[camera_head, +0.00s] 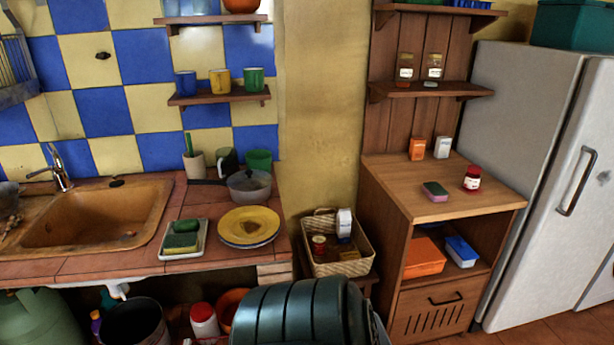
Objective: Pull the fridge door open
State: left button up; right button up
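The white fridge (515,110) stands at the right edge of the head view, beside the wooden cabinet, and is cut off by the picture's right edge. Its door (545,240) faces right and toward me and looks flush with the body, so it appears shut. A long grey vertical handle (577,181) is on the door's upper part, slightly tilted in the picture. Nothing touches the handle. Neither of my grippers shows in this view, so whether they are open or shut is hidden.
A wooden cabinet (440,208) with small boxes and a red jar (472,178) stands left of the fridge. A wicker basket (355,262) is left of it. A dark green ribbed object (290,315) fills the bottom centre. Bare floor (545,332) shows before the fridge.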

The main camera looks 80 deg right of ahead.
aim_at(568, 234)
jog(key=z, duration=4.3)
jog(key=i+l+z, duration=0.15)
